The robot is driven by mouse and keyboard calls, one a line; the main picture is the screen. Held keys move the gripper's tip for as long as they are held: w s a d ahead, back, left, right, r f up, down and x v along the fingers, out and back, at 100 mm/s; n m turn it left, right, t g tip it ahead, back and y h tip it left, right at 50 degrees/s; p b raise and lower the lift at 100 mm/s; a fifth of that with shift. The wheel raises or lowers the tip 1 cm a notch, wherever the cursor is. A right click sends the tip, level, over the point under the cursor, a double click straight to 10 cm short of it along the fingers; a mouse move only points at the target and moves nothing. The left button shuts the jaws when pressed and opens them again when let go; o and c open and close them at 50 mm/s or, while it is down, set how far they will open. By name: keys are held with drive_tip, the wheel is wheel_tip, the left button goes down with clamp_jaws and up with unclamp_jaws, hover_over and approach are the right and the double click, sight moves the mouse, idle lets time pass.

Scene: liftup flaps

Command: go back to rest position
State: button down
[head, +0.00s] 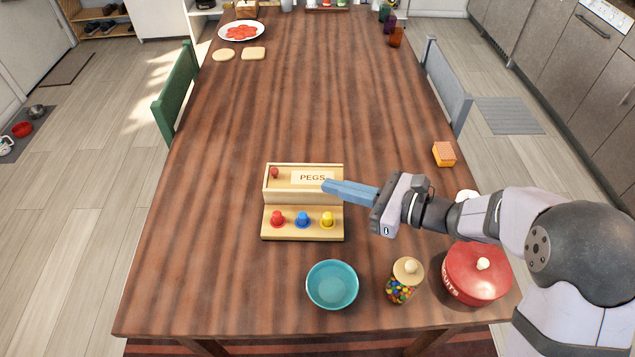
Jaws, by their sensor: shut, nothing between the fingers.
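My gripper (326,186) is shut with nothing between its blue fingers. It points left, and its tips overlap the right part of the "PEGS" label on a wooden peg box (303,198). I cannot tell whether the tips touch the box. The box has a raised back part with a small red knob (275,173) at its left. On its lower front ledge stand a red peg (277,219), a blue peg (303,220) and a yellow peg (328,219). My arm reaches in from the right edge of the picture.
A teal bowl (332,285), a candy jar (403,281) and a red lidded pot (477,273) stand near the front edge. An orange sponge-like block (444,154) lies at right. A white plate (242,31) is far back. The table's (330,105) middle is clear.

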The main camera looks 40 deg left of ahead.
drive_tip(key=shift+v, duration=1)
